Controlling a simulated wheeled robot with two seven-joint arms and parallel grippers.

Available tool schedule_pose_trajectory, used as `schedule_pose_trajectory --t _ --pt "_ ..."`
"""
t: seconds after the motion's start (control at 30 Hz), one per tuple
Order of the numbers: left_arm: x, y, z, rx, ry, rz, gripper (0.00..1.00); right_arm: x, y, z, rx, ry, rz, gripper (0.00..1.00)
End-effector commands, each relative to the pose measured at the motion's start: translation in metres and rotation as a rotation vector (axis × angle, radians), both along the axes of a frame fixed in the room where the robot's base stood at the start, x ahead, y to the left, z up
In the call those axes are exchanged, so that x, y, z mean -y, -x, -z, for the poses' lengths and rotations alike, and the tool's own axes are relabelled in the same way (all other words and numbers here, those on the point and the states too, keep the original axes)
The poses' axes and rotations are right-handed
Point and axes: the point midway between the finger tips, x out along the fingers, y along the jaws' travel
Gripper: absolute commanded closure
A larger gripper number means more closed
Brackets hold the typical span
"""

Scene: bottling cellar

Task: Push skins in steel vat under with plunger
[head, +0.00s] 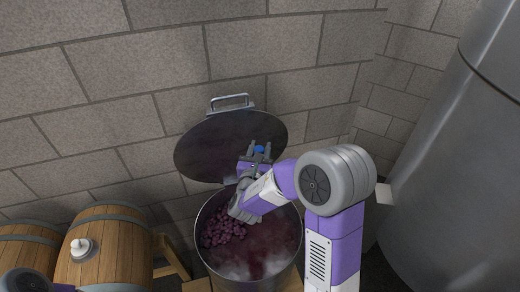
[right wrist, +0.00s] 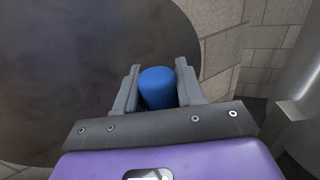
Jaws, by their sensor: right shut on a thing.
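The steel vat (head: 207,262) stands open at the lower middle of the head view. Dark purple skins (head: 222,232) lie bunched on the left of its surface, with murky reddish liquid to the right. My right gripper (head: 257,158) is above the vat's back rim, in front of the raised lid. It is shut on a blue handle (head: 259,149), which I take as the plunger's. The blue handle (right wrist: 157,88) also sits between both fingers in the right wrist view. The rest of the plunger is hidden or cannot be told from my arm. My left gripper is out of view.
The vat's round lid (head: 205,150) is tilted up against the block wall behind, its handle at the top. Wooden barrels (head: 125,245) stand left, one with a white bung (head: 82,247). A large steel tank (head: 455,180) fills the right side.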

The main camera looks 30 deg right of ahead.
Motion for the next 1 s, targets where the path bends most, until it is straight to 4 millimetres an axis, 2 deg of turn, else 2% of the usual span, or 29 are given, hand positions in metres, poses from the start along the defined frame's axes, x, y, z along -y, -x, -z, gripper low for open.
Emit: schedule_pose_trajectory --t 0.17,1.0 --pt "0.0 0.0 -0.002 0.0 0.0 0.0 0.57 0.0 0.0 -0.004 0.004 0.001 0.0 0.96" --pt "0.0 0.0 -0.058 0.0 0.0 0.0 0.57 0.0 0.0 -0.086 0.005 0.0 0.001 0.96"
